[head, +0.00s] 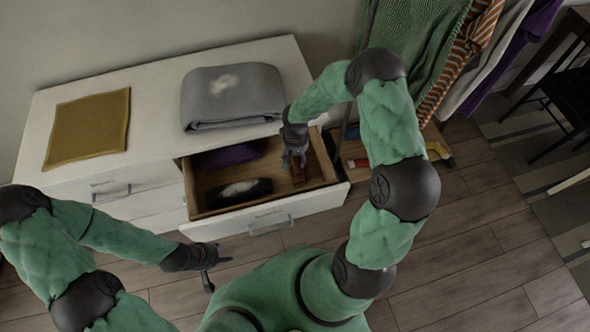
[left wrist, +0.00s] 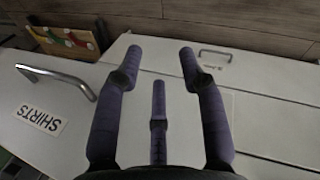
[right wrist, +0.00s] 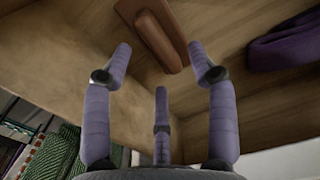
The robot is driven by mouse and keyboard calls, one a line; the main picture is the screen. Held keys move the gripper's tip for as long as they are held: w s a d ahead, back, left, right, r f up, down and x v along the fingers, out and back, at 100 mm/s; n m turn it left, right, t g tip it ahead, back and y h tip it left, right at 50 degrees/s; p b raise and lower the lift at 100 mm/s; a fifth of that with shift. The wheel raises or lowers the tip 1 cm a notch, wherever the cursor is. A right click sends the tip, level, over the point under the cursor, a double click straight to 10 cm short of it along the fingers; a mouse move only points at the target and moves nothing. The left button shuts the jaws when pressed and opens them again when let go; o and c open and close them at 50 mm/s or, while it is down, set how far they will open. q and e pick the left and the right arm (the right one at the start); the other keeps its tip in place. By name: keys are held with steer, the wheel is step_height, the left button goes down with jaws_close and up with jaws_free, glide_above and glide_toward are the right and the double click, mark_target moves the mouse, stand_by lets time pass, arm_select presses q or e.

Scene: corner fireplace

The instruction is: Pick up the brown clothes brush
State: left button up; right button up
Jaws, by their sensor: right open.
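The brown clothes brush (right wrist: 155,35) lies on the wooden floor of the open drawer (head: 320,196), at its right end. In the head view the brush (head: 309,188) is partly covered by my right gripper (head: 294,160). My right gripper reaches down into the drawer just above the brush. In the right wrist view its fingers (right wrist: 159,55) are spread and empty, with the brush beyond the tips. My left gripper (head: 212,262) hangs in front of the dresser, low and left of the drawer. In the left wrist view its fingers (left wrist: 159,55) are apart and empty.
The drawer also holds purple cloth (head: 228,155) and a dark item with a pale patch (head: 240,192). A grey folded garment (head: 232,95) and mustard cloth (head: 88,128) lie on the white dresser (head: 150,95). Hanging clothes (head: 425,40) stand at right.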

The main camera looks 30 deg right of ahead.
mark_target(295, 168)
steer(key=f, duration=0.1)
steer(key=f+b, duration=0.1)
steer(key=f, duration=0.1)
steer(key=f+b, duration=0.1)
steer(key=f, duration=0.1)
steer(key=shift+d, duration=0.25)
jaws_close()
